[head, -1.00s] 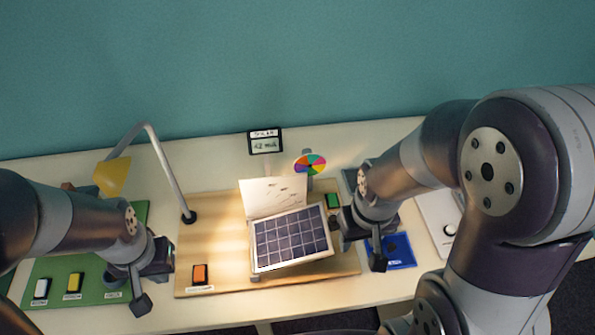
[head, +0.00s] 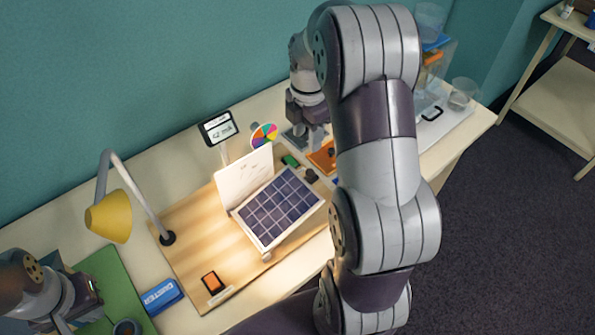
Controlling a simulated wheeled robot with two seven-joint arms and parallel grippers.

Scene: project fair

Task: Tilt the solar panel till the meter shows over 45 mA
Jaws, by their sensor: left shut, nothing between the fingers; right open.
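The solar panel (head: 278,208), a dark grid in a pale frame, sits tilted on a wooden board (head: 190,240), with a white upright card (head: 243,179) behind it. The meter (head: 217,128) stands behind the board; its small text looks like 42 mA. My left gripper (head: 62,326) is shut and empty at the bottom left, over the green mat, away from the panel.
A colourful wheel (head: 264,135) stands behind the panel. An orange switch (head: 212,282) is at the board's front. A blue box (head: 162,296) lies beside the green mat (head: 107,272). Clear containers (head: 463,93) stand at the right end. My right arm hides part of the table.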

